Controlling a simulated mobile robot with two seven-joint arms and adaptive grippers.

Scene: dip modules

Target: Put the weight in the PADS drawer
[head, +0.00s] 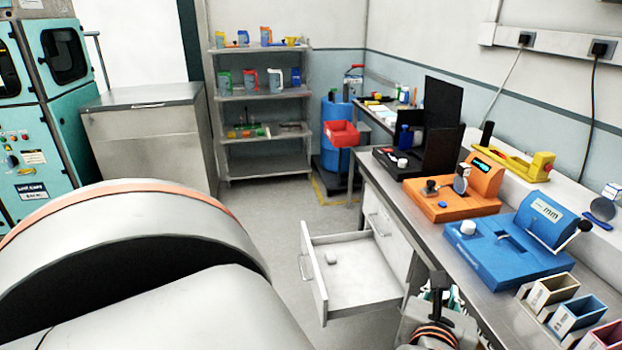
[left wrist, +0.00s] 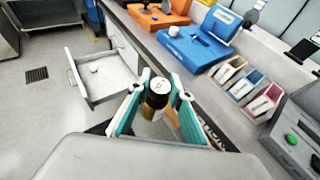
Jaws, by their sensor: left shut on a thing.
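My left gripper (left wrist: 157,92) is shut on the weight (left wrist: 158,88), a small cylinder with a dark band and a pale top, held between teal fingers. In the head view my left gripper (head: 443,298) shows partly at the bottom, by the bench's front edge; the weight cannot be made out there. An open white drawer (head: 318,282) sticks out from under the bench, to the left of the gripper. It also shows in the left wrist view (left wrist: 88,95), left of and beyond the weight. A small white object (head: 331,258) lies inside it. I cannot read a drawer label.
The steel bench (head: 425,228) carries an orange device (head: 455,198), a blue device (head: 512,245) and several coloured bins (head: 548,290). A closed drawer front (head: 378,220) is beyond the open one. The floor (head: 265,210) left of the drawer is clear.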

